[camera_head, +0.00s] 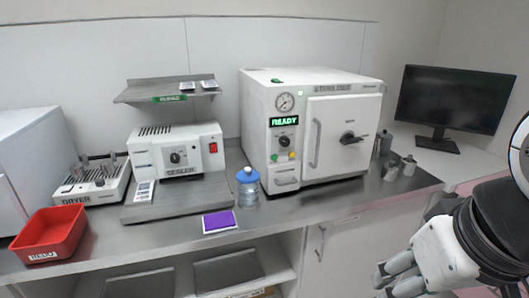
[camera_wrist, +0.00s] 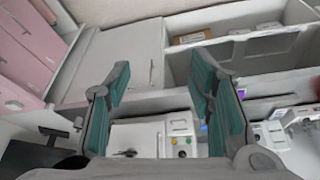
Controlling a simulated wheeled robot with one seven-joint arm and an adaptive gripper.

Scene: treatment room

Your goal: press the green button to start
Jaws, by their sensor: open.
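The white sterilizer (camera_head: 318,130) stands on the counter with its door shut, and its display reads READY. My gripper (camera_head: 388,280) is at the lower right of the head view, in front of the counter and well apart from the sterilizer. In the wrist view my gripper (camera_wrist: 160,78) is open and empty, its teal pads spread. The sterilizer's panel (camera_wrist: 180,125) shows there between the fingers, farther off, with small coloured spots.
A blue-capped water bottle (camera_head: 248,190) stands left of the sterilizer, near a purple pad (camera_head: 219,221). Metal containers (camera_head: 400,166) and a monitor (camera_head: 452,100) are to the right. A sealer (camera_head: 178,150) and red tray (camera_head: 50,235) are left. The counter before the sterilizer is mostly clear.

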